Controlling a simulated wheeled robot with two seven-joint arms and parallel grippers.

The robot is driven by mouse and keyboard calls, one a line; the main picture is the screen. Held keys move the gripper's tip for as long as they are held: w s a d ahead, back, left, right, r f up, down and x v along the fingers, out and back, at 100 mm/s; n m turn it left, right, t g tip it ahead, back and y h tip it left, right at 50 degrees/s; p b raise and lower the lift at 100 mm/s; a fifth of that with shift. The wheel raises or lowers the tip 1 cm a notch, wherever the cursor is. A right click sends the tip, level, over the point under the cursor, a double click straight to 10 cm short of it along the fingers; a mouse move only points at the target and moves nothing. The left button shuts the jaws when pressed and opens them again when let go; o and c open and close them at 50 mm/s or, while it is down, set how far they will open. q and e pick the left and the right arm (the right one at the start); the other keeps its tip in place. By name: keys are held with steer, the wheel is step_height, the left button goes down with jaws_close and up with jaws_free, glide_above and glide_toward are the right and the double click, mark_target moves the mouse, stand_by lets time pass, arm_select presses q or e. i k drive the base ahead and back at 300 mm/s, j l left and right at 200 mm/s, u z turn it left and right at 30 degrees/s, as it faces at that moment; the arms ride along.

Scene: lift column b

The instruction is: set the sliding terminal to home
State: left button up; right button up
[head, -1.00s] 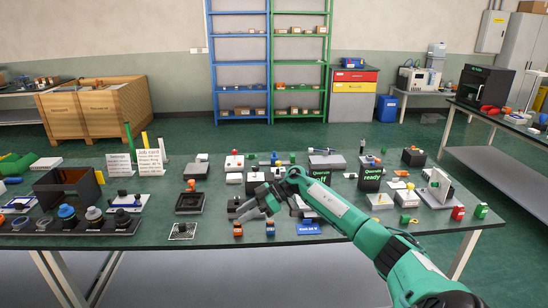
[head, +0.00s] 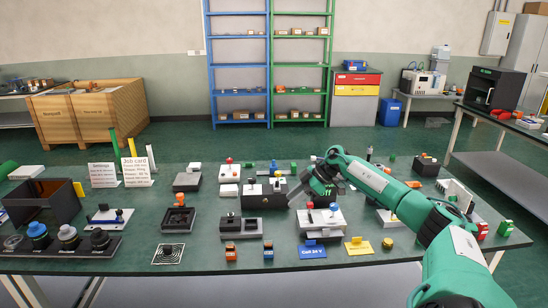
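I cannot tell for sure which part is the sliding terminal. A white block (head: 322,221) with small dark, red and blue parts on top stands behind a blue sign (head: 312,252) that seems to read "Cell 24 V". My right gripper (head: 298,194) is above and behind this block, fingers pointing down and left, beside a black box (head: 264,200) with small knobs. The fingers overlap the box's right end in the picture; contact and finger gap cannot be made out. My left gripper is not in view.
A yellow plate (head: 358,246) and small orange and blue blocks (head: 268,250) lie along the front edge. Upright cards (head: 138,173) stand behind.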

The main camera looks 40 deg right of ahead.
mark_target(273, 168)
steer(key=i+l, duration=0.25)
steer(key=l, duration=0.15)
steer(key=i+l, duration=0.3)
steer(key=l, duration=0.15)
steer(key=i+l, duration=0.25)
steer(key=l, duration=0.15)
steer(key=i+l, duration=0.25)
steer(key=l, duration=0.2)
